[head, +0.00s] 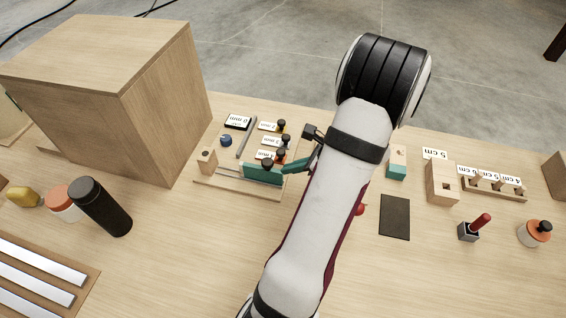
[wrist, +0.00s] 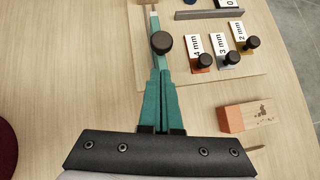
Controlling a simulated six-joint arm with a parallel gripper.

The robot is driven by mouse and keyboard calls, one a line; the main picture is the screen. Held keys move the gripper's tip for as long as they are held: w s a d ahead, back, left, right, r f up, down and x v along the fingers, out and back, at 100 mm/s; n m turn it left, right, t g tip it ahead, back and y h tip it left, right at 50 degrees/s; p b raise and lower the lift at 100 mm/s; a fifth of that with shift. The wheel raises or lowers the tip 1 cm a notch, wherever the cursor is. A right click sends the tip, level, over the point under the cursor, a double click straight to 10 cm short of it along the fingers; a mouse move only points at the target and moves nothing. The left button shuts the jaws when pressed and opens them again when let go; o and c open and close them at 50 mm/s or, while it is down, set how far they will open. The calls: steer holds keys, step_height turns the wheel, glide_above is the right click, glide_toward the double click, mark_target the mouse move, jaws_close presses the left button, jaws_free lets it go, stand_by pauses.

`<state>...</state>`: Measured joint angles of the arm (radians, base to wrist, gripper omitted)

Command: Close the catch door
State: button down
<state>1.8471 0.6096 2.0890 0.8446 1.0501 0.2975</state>
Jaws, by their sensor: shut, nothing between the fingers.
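The teal catch door (head: 263,175) stands upright along the near edge of a thin wooden board (head: 238,189). A black round knob (head: 267,162) sits on it. In the wrist view I look along the narrow door (wrist: 155,28), with its knob (wrist: 162,43) at the top. A wooden post (head: 207,161) stands at the door's far left. My gripper (head: 284,171) has teal fingers, shut and empty. In the wrist view the fingertips (wrist: 159,72) are at the door's right end, close to the knob; I cannot tell whether they touch.
Knobbed blocks labelled in mm (wrist: 229,57) and a grey bar (wrist: 209,14) share the board.

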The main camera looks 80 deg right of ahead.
mark_target(261, 171)
steer(key=shift+w+d, duration=0.25)
steer(key=shift+w, duration=0.85)
steer(key=w, duration=0.9)
